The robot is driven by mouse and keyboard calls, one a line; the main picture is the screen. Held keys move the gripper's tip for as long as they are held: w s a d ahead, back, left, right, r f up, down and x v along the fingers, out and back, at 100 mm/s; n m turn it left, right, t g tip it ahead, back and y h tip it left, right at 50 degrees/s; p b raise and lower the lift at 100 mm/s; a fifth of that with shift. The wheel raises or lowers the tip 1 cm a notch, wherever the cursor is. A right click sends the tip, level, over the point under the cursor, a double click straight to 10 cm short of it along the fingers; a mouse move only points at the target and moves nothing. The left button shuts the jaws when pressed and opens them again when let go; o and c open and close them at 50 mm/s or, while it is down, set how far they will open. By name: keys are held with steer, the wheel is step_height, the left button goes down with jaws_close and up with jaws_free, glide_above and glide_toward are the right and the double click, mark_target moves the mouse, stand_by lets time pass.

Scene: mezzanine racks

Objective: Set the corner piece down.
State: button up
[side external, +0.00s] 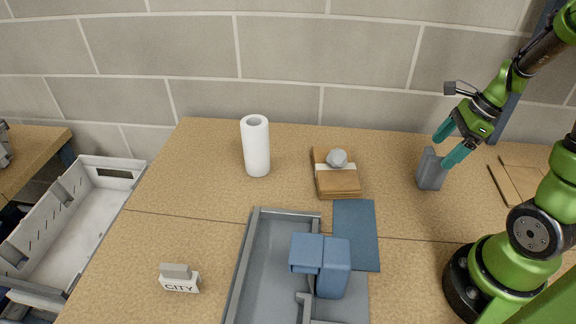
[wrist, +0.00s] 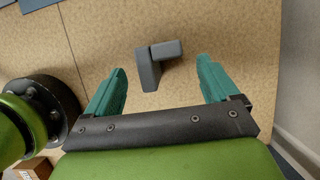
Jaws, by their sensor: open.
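The grey L-shaped corner piece (side external: 430,171) stands on the wooden table at the right, close to the wall. In the wrist view the corner piece (wrist: 149,72) shows just beyond the fingertips, in the gap between them, with clear space on both sides. My gripper (side external: 447,149) has teal fingers spread wide and holds nothing. In the side view its lower finger overlaps the piece's edge; whether they touch cannot be told. The open fingers also show in the wrist view (wrist: 161,68).
A grey tray (side external: 243,270) holds a blue block shape (side external: 333,265). A dark blue mat (side external: 357,232), a brown stack with a grey knob (side external: 338,180), a white roll (side external: 255,147) and a CITY block (side external: 179,280) stand around. Table is clear between stack and corner piece.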

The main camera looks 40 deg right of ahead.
steer(key=v, duration=0.5)
steer(key=a+r+n+t, duration=0.1)
steer(key=a+r+n, duration=0.2)
steer(key=a+n, duration=0.4)
steer(key=a+r+n+t, duration=0.1)
steer(key=a+r+n, duration=0.3)
steer(key=a+n, duration=0.3)
steer(key=a+r+n+t+h, duration=0.1)
steer(key=a+r+n+t, duration=0.1)
steer(key=a+n, duration=0.5)
steer(key=shift+w+a+r+n, duration=0.35)
steer(key=shift+w+r+n, duration=0.25)
steer(key=shift+n, duration=0.4)
